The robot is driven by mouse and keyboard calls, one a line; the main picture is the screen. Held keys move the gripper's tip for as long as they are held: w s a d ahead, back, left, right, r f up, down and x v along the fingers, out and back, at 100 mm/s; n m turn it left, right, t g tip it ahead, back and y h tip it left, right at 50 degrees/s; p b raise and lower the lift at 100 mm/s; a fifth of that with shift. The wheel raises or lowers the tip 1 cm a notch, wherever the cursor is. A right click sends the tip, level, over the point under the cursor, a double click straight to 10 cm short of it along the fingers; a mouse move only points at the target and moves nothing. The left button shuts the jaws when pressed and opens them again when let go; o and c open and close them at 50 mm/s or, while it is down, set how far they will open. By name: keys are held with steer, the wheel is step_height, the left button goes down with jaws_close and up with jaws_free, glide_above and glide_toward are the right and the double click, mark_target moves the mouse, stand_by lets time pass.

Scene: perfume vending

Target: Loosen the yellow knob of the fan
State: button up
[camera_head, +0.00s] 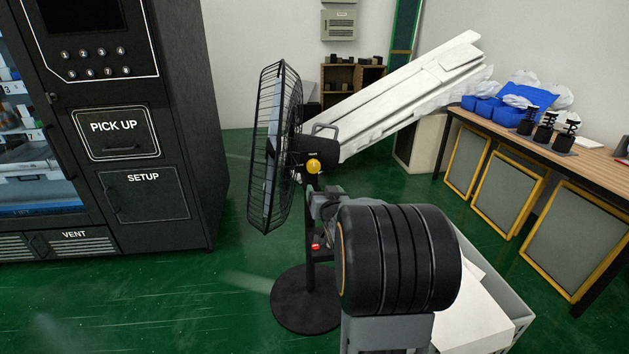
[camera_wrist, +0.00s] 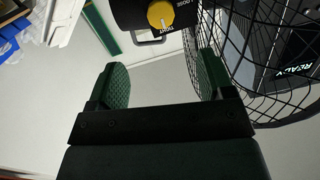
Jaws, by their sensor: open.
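The black pedestal fan (camera_head: 272,150) stands on the green floor with its round cage facing left. The yellow knob (camera_head: 313,166) is on the side of its black motor housing. In the wrist view the yellow knob (camera_wrist: 161,15) is at the top, with a white pointer mark and the words "TIGHT" and "LOOSE" beside it on the housing. My gripper (camera_wrist: 160,75) is open and empty, its two green-padded fingers apart. The knob lies beyond the fingertips, not between them. The fan cage (camera_wrist: 262,50) is close to the right finger. In the head view my arm hides the gripper's fingers.
A black vending machine (camera_head: 185,120) stands at the left. A wooden workbench (camera_head: 590,172) with blue bins (camera_head: 510,103) is at the right. A white box (camera_head: 480,310) is behind my arm. A long white panel structure (camera_head: 410,90) leans behind the fan. Green floor is free at front left.

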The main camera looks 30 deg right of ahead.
mark_target(314, 168)
steer(key=shift+t, duration=0.4)
steer(key=b+x, duration=0.1)
steer(key=x, duration=1.3)
steer(key=shift+d+r, duration=0.1)
steer(key=shift+d, duration=0.1)
steer(key=c, duration=0.9)
